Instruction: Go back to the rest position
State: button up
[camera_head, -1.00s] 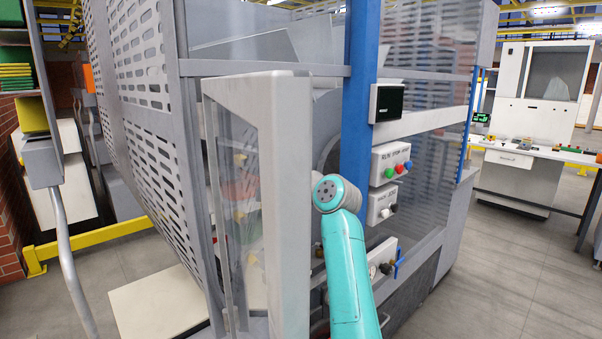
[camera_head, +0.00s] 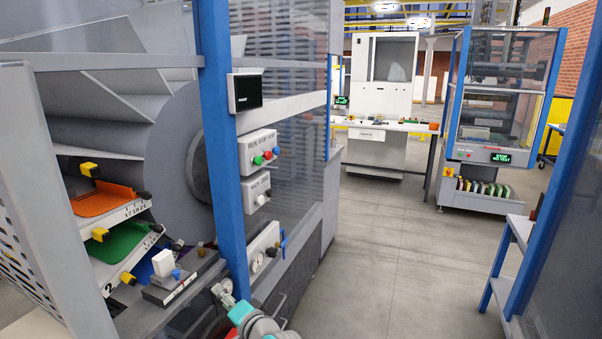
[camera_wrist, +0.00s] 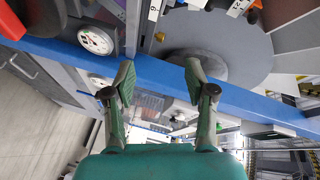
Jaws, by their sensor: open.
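My gripper (camera_wrist: 160,82) shows in the wrist view with its two fingers spread apart and nothing between them. Behind the fingers are a blue beam (camera_wrist: 152,70), a grey disc (camera_wrist: 222,50) and a round gauge (camera_wrist: 96,40). In the head view, part of my teal arm shows at the bottom edge, low in front of the stacker machine. I cannot clearly make out the gripper there.
The stacker machine stands at left, with a blue post (camera_head: 221,140), button box (camera_head: 261,156) and orange (camera_head: 103,198) and green (camera_head: 123,240) trays. A white cabinet (camera_head: 379,85) and blue-framed machine (camera_head: 500,95) stand behind. Grey floor (camera_head: 400,265) is open at centre right.

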jog(key=s+d+f+t+h, duration=0.2)
jog(key=s+d+f+h, duration=0.3)
jog(key=s+d+f, duration=1.4)
jog(key=s+d+f+n+h, duration=0.2)
jog(key=s+d+h, duration=0.1)
jog(key=s+d, duration=1.05)
jog(key=s+d+r+n+h, duration=0.1)
jog(key=s+r, duration=0.5)
jog(key=s, duration=0.6)
jog(key=s+d+r+n+h, duration=0.2)
jog(key=s+d+r, duration=0.2)
jog(key=s, duration=0.9)
notch_tip(320, 180, up, 3)
jog(key=shift+s+r+t+h, duration=0.15)
jog(key=shift+s+t+h, duration=0.15)
jog(key=shift+t, duration=0.1)
jog(key=shift+d, duration=0.1)
